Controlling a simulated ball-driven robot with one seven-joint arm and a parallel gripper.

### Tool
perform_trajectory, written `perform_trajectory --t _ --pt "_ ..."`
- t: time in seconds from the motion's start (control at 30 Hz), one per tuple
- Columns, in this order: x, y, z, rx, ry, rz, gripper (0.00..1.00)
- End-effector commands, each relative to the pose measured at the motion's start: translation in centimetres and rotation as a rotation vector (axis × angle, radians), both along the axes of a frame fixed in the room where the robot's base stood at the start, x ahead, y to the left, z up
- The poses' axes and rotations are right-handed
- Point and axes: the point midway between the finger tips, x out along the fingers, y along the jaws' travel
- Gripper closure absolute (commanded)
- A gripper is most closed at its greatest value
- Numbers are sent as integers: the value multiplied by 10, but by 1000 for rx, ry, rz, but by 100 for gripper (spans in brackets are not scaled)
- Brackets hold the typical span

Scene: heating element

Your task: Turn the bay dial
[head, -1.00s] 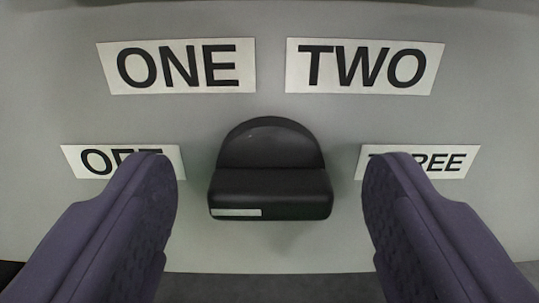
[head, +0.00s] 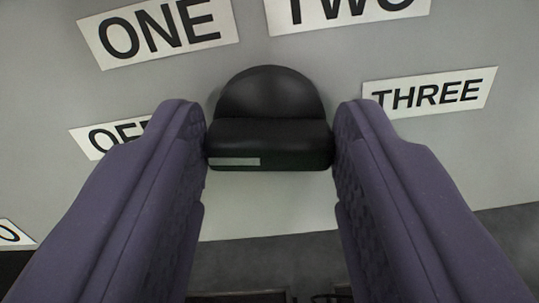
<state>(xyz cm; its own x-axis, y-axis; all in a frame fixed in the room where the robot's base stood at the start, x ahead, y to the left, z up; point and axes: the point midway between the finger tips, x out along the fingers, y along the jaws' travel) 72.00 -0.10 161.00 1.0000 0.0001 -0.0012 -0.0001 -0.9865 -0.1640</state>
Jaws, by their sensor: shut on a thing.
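The black bay dial (head: 272,143) sits in the middle of the head view on a grey panel (head: 290,208). It has a rounded back and a straight front bar, with a pale marker strip (head: 236,161) at the left of the bar, towards the OFF label (head: 108,136). My gripper (head: 270,140) has one purple finger at each end of the bar. The fingertips are shut on the dial's two ends. The labels ONE (head: 158,30), TWO (head: 345,12) and THREE (head: 432,94) stand around the dial. My left finger hides part of OFF.
Another white label (head: 14,234), partly cut off, is at the far left edge. Below the panel's lower edge is a dark grey area (head: 270,268) with dark shapes at the bottom. The panel around the dial is otherwise flat.

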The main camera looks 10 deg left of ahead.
Motion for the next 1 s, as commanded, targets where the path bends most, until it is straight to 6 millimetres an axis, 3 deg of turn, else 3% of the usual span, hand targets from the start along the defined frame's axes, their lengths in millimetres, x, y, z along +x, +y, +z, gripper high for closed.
perform_trajectory --t 0.6,1.0 --pt "0 -3 -5 560 -2 -1 86" --pt "0 -4 -4 810 0 -1 86"
